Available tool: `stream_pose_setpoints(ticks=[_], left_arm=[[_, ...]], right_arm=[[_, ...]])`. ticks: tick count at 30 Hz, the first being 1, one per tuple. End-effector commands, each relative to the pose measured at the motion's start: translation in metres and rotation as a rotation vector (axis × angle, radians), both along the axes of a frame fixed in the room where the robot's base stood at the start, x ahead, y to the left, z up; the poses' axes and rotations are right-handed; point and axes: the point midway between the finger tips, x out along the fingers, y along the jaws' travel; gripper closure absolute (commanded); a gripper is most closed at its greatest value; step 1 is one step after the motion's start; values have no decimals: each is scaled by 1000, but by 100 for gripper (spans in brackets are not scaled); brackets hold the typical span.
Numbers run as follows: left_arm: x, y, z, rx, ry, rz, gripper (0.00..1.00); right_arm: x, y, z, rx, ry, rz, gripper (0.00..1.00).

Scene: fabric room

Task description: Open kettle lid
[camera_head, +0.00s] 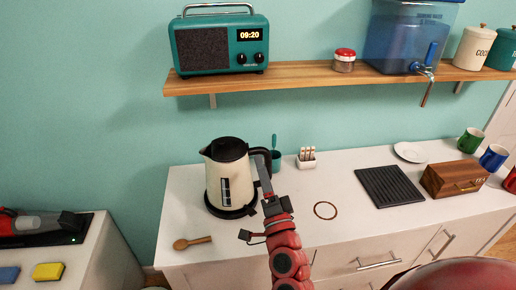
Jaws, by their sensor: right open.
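A cream kettle (230,184) with a black base and black handle stands upright on the white counter. Its black lid (226,149) looks closed on top. My right gripper (254,198) is at the kettle's right side, by the handle, with its jaws open and nothing between them. One dark finger reaches up in front of the handle and partly hides it. Whether it touches the kettle, I cannot tell. My left gripper is not in view.
A wooden spoon (192,242) lies left of the kettle. A teal cup (276,160) and a small rack (306,158) stand behind right. A brown ring (325,210), a black slatted mat (389,186) and a wooden box (454,178) are further right. A wooden shelf (300,76) runs above.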

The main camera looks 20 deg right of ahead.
Motion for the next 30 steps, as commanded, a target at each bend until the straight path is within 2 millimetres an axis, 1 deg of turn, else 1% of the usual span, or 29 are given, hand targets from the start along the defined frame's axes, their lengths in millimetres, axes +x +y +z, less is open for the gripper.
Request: stream_pose_setpoints(ticks=[1, 3, 9, 26, 29, 30], left_arm=[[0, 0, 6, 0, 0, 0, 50], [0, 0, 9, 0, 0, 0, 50], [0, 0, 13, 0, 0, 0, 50], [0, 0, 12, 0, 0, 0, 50], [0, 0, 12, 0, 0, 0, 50], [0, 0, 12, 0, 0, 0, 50]], right_arm=[[-5, 1, -2, -3, 7, 1, 44], [-12, 2, -5, -2, 5, -1, 44], [-23, 4, -10, 0, 3, 1, 44], [-24, 3, -12, -1, 1, -5, 44], [-22, -3, -18, -23, -3, -54, 44], [-23, -8, -21, -44, -9, -93, 44]])
